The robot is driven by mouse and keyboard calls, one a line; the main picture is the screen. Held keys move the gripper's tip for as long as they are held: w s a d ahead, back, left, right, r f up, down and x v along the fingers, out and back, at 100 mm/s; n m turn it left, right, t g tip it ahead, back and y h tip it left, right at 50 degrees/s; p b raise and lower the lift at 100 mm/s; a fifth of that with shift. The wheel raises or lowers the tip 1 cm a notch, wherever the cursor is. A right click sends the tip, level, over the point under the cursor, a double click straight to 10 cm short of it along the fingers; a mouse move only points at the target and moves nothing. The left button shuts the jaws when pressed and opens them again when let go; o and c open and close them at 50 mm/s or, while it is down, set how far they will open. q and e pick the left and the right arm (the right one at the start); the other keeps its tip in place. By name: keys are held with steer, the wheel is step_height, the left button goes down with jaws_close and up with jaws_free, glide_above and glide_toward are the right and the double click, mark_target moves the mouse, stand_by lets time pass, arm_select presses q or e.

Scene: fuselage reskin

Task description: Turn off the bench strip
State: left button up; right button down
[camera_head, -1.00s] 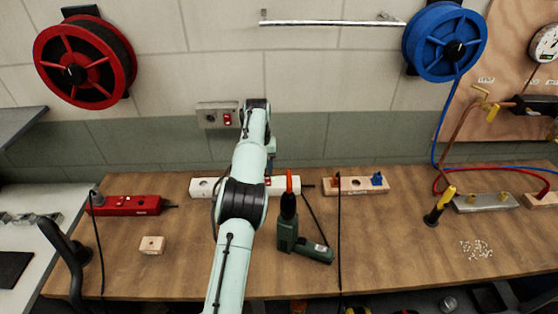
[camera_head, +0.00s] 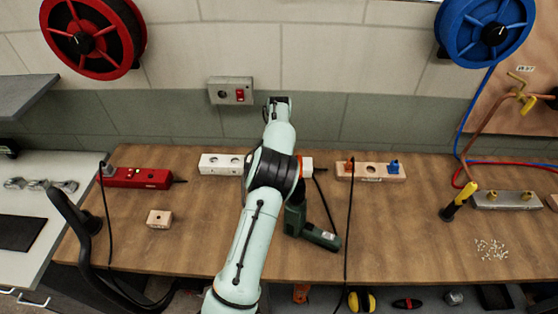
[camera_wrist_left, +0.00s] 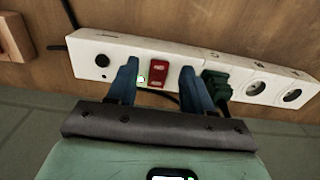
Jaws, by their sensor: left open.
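The bench strip (camera_head: 220,164) is a white power strip at the back of the bench, partly hidden behind my left arm in the head view. In the left wrist view the strip (camera_wrist_left: 215,68) shows a red rocker switch (camera_wrist_left: 159,70), a small lit indicator beside it, round sockets and a dark green plug (camera_wrist_left: 216,84) in one socket. My left gripper (camera_wrist_left: 158,66) is open, with its blue fingers on either side of the red switch. Whether the fingers touch the strip, I cannot tell. The head view hides these fingers behind the arm. My right gripper is out of view.
A grey wall box (camera_head: 230,91) with a red switch is above the strip. A green power tool (camera_head: 312,228) lies close to my arm. The bench's front left is mostly clear.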

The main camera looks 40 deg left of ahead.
arm_select(q)
steer(key=shift+f, duration=0.95)
steer(key=shift+c, duration=0.3)
